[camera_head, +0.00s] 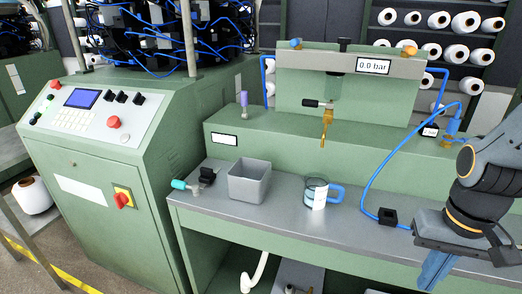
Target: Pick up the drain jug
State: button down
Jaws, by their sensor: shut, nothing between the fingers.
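The drain jug (316,196) is a small clear jug with a blue handle and a white label. It stands upright on the grey bench top, right of the middle, with its handle pointing right. My gripper (431,276) is at the lower right, in front of the bench edge, with its blue fingers pointing down. The fingers are together and hold nothing. My gripper is well to the right of the jug and apart from it.
A grey open bin (249,181) stands left of the jug. A black valve with a teal end (193,181) lies further left. A brass spout (326,128) hangs above and behind the jug. A blue hose (372,184) runs down to a black block (387,216) at right.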

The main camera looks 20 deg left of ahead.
aim_at(316, 184)
jog(key=z, duration=1.15)
jog(key=k, duration=1)
jog(key=u, duration=0.6)
